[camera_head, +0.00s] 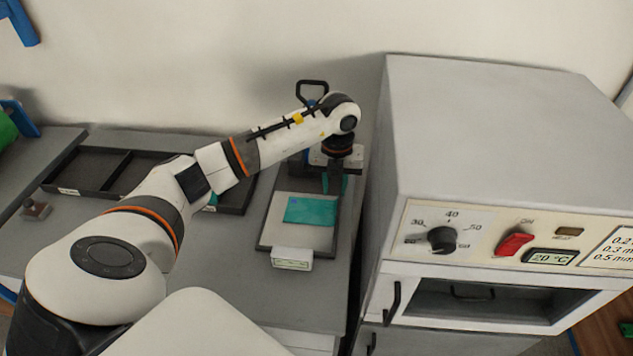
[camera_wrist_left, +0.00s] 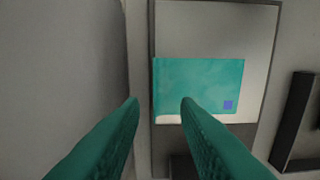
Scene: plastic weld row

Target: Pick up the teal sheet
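The teal sheet (camera_head: 310,210) lies flat on a light plate with a dark frame (camera_head: 300,185), in front of the wall. In the left wrist view the sheet (camera_wrist_left: 198,82) has a small blue square near its lower right corner. In the wrist view the right finger's tip overlaps the sheet's lower part. I cannot tell the height above it. My right gripper is not in view.
A grey oven (camera_head: 430,130) with a dial and red switch stands close on the right. A black divided tray (camera_head: 95,170) lies on the left of the bench. A small white display (camera_head: 292,259) sits at the plate's front. Bare bench (camera_head: 235,255) lies left of the plate.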

